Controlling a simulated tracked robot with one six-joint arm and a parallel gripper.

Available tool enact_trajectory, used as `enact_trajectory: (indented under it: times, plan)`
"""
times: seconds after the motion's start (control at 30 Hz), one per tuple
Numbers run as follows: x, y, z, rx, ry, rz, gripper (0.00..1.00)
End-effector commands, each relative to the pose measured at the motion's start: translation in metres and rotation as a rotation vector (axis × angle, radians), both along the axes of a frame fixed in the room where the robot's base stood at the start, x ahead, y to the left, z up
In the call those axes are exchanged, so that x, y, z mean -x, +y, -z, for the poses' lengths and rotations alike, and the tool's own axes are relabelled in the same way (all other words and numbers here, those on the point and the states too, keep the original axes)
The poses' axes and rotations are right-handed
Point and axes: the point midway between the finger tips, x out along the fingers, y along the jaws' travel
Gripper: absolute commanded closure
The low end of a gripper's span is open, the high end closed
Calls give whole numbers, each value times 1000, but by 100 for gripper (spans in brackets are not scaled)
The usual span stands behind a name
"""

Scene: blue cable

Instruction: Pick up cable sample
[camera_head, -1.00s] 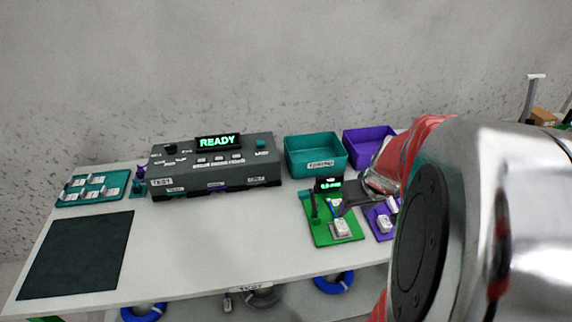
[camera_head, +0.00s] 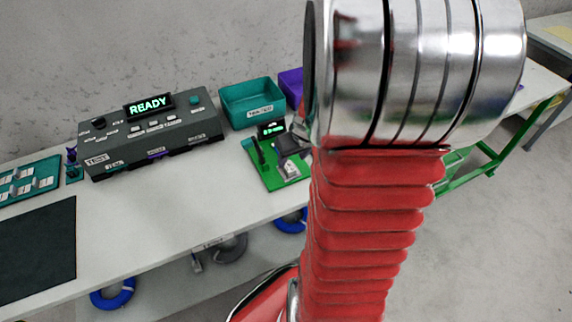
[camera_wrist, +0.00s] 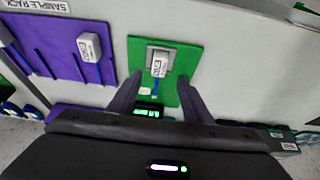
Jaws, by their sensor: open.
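A white cable sample plug (camera_wrist: 158,66) with a short blue cable sits in a grey holder on the green board (camera_wrist: 188,58). The plug also shows in the head view (camera_head: 291,168). My gripper (camera_wrist: 160,76) is open, with its dark fingers on either side of the plug and blue cable in the wrist view. I cannot tell its height above the board. In the head view my gripper (camera_head: 291,142) is partly hidden by my arm. A second white plug (camera_wrist: 89,47) on a blue cable lies on the purple sample rack (camera_wrist: 62,38).
The grey tester (camera_head: 150,133) reads READY. A teal bin (camera_head: 252,101) and a purple bin (camera_head: 290,84) stand behind the green board. A small lit display (camera_head: 271,129) rises at its back edge. A dark mat (camera_head: 38,250) lies at front left.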

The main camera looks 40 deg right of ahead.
Motion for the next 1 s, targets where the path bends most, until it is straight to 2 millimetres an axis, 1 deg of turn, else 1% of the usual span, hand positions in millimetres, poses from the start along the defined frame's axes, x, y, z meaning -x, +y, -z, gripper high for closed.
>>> enact_trajectory:
  times: [0.03, 0.13, 0.5, 0.63, 1.0]
  plan:
    - [-1, 0, 5, -1, 2, -1, 55]
    - [-3, -1, 10, -1, 2, 0, 55]
    - [-4, -1, 11, 1, 0, -1, 55]
    - [-6, -2, 14, 0, 1, -2, 55]
    - [-19, -7, 44, -1, 2, -1, 55]
